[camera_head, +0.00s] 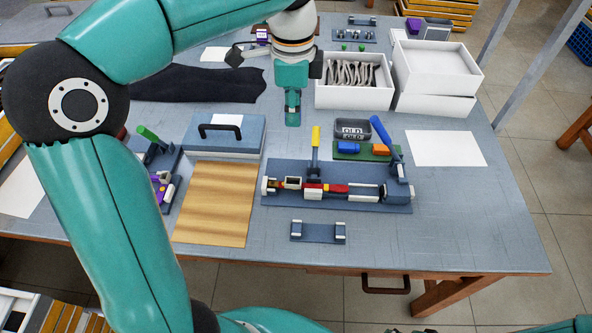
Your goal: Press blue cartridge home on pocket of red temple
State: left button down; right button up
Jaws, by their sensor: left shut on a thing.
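The red temple (335,188) lies along the clamping fixture (390,206) near the middle of the table, with yellow and blue spots on it. Its pocket is too small to make out. A blue cartridge (349,147) sits on a green tray (340,155) behind the fixture, beside an orange one (381,147). My left gripper (292,120) points down behind the fixture, apart from it and left of the white bin. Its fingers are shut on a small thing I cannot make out. My right gripper is not in view.
A white bin (353,97) stands behind. The table's right front is clear.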

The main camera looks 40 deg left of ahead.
pick_arm(q)
jog(key=shift+f, duration=0.1)
notch_tip(320, 180, down, 15)
jog(key=shift+f+b, duration=0.1)
jog(key=shift+b, duration=0.8)
jog(key=shift+f, duration=2.15)
jog(key=c, duration=1.1)
grip_release()
jog(key=shift+c, duration=0.2)
jog(key=shift+f, duration=0.15)
notch_tip(320, 180, up, 17)
jog(key=shift+s+d+f+p, duration=0.1)
jog(key=shift+p, duration=0.4)
